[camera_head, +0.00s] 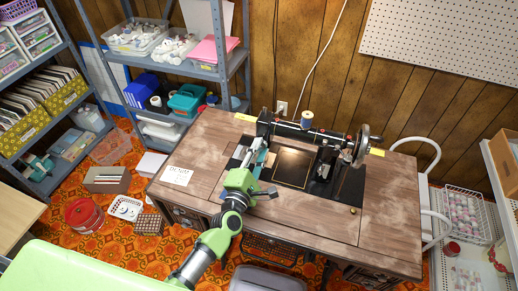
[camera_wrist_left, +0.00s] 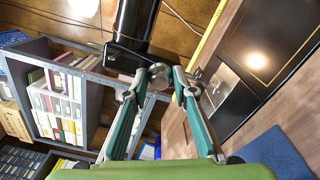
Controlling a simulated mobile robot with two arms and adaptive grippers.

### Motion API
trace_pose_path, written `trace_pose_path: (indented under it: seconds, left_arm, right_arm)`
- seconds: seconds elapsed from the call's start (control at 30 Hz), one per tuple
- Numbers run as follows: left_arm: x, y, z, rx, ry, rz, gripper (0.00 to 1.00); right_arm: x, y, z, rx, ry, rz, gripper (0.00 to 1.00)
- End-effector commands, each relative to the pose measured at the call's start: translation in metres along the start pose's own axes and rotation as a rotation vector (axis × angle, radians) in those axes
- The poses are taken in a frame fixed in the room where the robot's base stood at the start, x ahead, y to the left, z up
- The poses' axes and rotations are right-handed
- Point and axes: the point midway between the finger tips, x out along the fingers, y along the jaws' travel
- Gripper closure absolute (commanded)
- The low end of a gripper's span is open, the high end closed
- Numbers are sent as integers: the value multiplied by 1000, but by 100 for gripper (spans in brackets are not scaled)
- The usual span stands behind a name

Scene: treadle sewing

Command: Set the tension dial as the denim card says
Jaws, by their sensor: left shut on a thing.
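The black sewing machine (camera_head: 318,134) lies across the wooden table, its handwheel (camera_head: 361,147) at the right end. The denim card (camera_head: 176,176) lies flat on the table's left part; its heading reads like "DENIM", but the smaller lines are too small to read. My left gripper (camera_head: 262,150) is at the machine's left end. In the left wrist view its teal fingers (camera_wrist_left: 159,80) are shut on the round silver tension dial (camera_wrist_left: 160,73), beside the machine's black head (camera_wrist_left: 133,25). The dial's marks cannot be read. My right gripper is out of view.
The wooden table top (camera_head: 205,135) is mostly clear around the machine. A thread spool (camera_head: 307,118) stands on the machine. Grey shelves (camera_head: 232,66) with bins stand behind left. A white chair (camera_head: 430,190) is at the right. A red tin (camera_head: 84,214) sits on the floor.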

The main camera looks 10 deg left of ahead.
Motion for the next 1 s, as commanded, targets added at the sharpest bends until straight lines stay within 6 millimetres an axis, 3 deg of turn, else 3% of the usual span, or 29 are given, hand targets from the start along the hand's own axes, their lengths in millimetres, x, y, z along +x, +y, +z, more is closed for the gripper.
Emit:
trace_pose_path:
  seconds: [0.6, 1.0]
  left_arm:
    - [0, -1, 0, 544, 0, 1, 97]
    - [0, -2, 0, 714, 0, 1, 97]
  right_arm:
    - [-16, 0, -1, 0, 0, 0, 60]
    - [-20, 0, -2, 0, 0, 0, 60]
